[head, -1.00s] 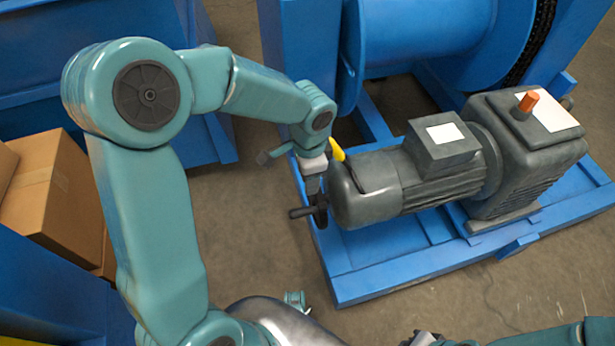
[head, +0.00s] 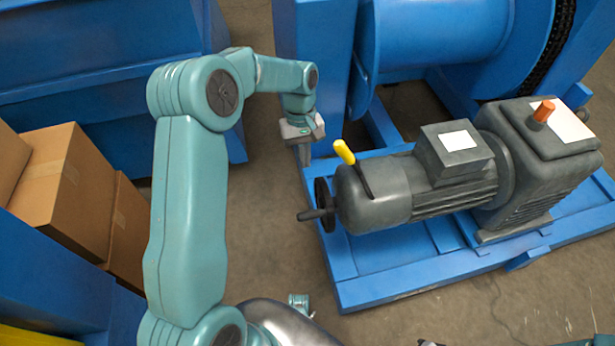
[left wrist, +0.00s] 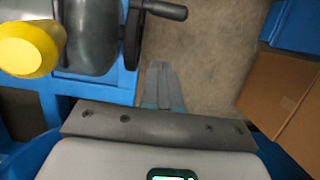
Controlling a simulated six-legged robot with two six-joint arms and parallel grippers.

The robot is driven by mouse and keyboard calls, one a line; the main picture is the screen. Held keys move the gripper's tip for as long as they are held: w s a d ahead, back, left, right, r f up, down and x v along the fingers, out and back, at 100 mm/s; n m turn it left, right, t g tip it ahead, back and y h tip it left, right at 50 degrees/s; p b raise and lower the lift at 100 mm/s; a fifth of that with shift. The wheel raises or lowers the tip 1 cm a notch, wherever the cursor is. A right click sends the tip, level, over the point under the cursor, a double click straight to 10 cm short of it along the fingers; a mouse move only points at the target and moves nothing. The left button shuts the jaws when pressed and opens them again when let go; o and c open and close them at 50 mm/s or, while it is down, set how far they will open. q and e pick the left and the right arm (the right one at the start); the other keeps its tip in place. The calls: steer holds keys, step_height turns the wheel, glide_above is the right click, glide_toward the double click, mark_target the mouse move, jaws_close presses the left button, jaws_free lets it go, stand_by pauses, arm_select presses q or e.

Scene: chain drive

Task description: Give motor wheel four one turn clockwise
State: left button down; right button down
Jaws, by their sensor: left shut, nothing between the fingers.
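The grey motor (head: 375,190) lies on a blue frame. A black handwheel (head: 324,205) sits at its left end, with a crank handle (head: 312,214) pointing left; no number on it is readable. A yellow-tipped lever (head: 344,152) rises from the motor beside the wheel. My left gripper (head: 304,158) is shut and empty, pointing down above and behind the wheel, apart from it. In the left wrist view, the shut fingers (left wrist: 161,82) are over bare floor, with the wheel (left wrist: 131,38) and its handle (left wrist: 165,9) beyond them.
The blue frame (head: 400,288) bears the motor and a gearbox (head: 540,160) with an orange cap (head: 544,111). A blue drum (head: 440,35) stands behind. Cardboard boxes (head: 65,185) are at the left. Floor between boxes and wheel is clear.

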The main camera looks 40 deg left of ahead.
arm_select(q)
steer(key=s+d+b+x, duration=0.1)
steer(key=b+x, duration=0.3)
steer(key=x, duration=0.7)
steer(key=shift+s+d, duration=0.45)
steer(key=shift+d, duration=0.15)
